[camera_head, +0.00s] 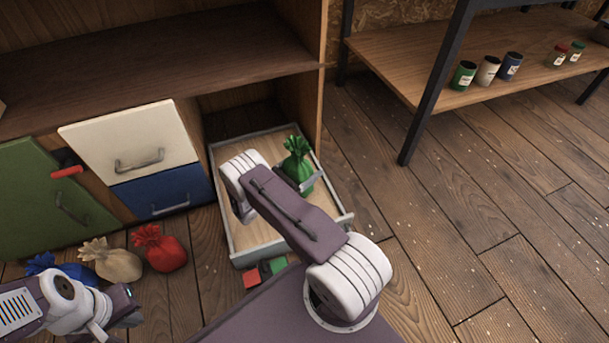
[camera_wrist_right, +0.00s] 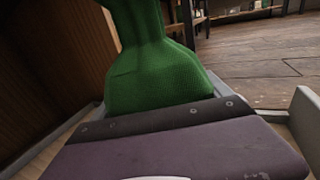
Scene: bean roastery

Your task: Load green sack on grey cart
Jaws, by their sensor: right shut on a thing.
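The green sack (camera_head: 297,160) stands upright inside an open grey-walled drawer (camera_head: 236,225), towards its far right side. My right gripper (camera_head: 309,184) reaches into the drawer and is shut on the green sack. In the right wrist view the sack (camera_wrist_right: 158,75) fills the space right in front of the gripper; its top is cut off, and the fingertips are mostly hidden. My left gripper (camera_head: 126,308) is low at the left, apart from the sack; its jaws are too unclear to tell if open. I see no grey cart in either view.
Blue, beige (camera_head: 112,261) and red (camera_head: 160,248) sacks lie on the floor before the cabinet. A red block (camera_head: 251,277) and a green one are by the drawer's front. A wooden shelf table (camera_head: 400,65) with several jars stands back right. The floor at right is clear.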

